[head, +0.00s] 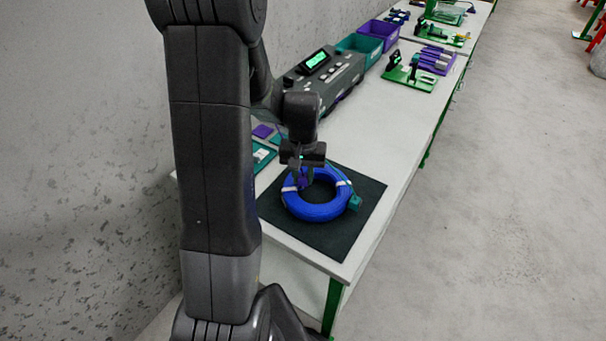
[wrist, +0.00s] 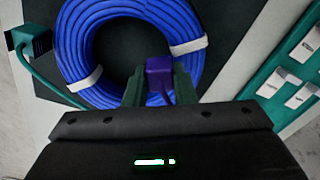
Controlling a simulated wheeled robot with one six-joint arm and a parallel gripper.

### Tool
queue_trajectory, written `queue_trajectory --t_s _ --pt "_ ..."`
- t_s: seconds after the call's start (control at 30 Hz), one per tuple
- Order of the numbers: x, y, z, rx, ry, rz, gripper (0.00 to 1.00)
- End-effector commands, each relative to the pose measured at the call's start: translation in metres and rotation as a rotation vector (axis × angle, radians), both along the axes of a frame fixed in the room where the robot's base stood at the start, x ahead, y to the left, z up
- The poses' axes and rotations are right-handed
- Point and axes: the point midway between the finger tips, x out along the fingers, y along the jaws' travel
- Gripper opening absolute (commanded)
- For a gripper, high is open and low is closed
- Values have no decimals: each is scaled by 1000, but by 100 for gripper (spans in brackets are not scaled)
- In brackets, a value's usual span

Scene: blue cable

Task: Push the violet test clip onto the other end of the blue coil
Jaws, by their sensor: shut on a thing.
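The blue coil (head: 312,209) lies on a dark mat on the bench, tied with white bands. It fills the top of the wrist view (wrist: 185,22). A teal clip (head: 354,202) sits at the coil's right side, with a teal lead; in the wrist view it is at the upper left (wrist: 36,40). My gripper (head: 304,178) is shut on the violet test clip (wrist: 159,74), which is at the coil's inner edge near a white band. The clip shows in the head view (head: 303,183), partly hidden by the fingers. I cannot tell whether it touches the coil.
The dark mat (head: 362,224) lies near the bench's front corner. A teal tray (head: 263,156) with white pieces lies left of it. A grey device with a green display (head: 315,60) stands behind. Teal and violet bins (head: 378,33) are farther back. The bench's right middle is clear.

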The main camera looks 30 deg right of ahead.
Motion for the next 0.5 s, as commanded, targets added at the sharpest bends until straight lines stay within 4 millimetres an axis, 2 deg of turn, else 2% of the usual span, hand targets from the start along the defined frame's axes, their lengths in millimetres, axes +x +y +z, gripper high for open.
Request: queue_trajectory --t_s 0.5 --pt "0 0 -5 0 0 0 4"
